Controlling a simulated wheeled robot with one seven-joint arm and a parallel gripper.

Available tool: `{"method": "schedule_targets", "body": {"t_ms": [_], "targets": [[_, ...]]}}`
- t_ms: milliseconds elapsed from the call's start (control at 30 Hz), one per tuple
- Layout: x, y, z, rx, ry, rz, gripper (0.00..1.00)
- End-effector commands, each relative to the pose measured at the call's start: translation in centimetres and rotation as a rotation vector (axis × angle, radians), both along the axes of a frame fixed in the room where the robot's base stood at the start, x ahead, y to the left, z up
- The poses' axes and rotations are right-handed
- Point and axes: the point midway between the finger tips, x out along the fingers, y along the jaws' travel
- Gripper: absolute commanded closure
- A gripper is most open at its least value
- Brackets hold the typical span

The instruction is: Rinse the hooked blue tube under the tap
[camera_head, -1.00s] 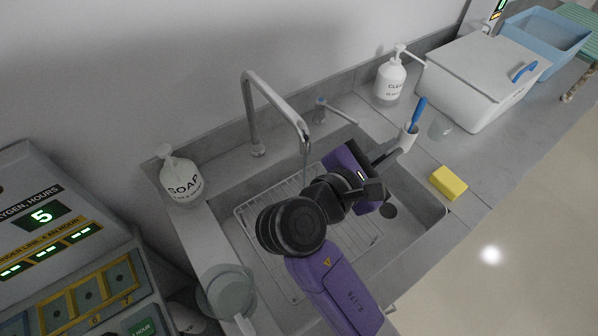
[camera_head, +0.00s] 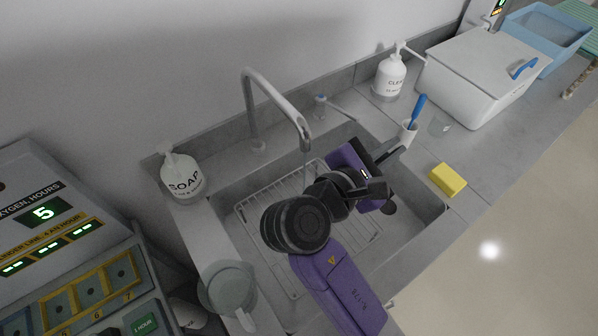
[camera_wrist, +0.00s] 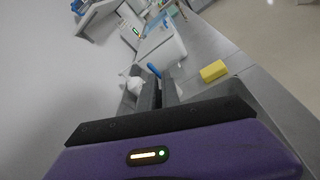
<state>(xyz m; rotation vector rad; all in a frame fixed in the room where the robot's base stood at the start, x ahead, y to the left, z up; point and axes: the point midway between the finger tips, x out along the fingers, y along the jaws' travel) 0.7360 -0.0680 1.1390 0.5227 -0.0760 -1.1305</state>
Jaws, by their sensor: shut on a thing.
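My gripper (camera_head: 392,162) is over the right part of the sink, its dark fingers pointing toward the back right. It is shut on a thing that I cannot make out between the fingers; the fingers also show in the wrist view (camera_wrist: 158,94).
The sink (camera_head: 436,212) has a wire rack (camera_head: 262,222) at its left. A soap bottle (camera_head: 182,178), a cleaner bottle (camera_head: 390,78), a yellow sponge (camera_head: 447,180) and a lidded white box (camera_head: 478,62) with a blue handle stand around it. A pale jug (camera_head: 228,288) is at front left.

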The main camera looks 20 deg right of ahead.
Motion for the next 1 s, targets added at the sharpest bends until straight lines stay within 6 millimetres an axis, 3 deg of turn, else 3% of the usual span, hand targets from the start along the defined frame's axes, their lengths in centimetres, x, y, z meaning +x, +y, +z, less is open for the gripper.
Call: {"method": "schedule_targets", "body": {"t_ms": [467,1000], "targets": [[-0.2,-0.2,0.3,0.0,0.0,0.0,1.0],[-2.6,-3.0,3.1,0.0,-0.002,-0.002,1.0]]}}
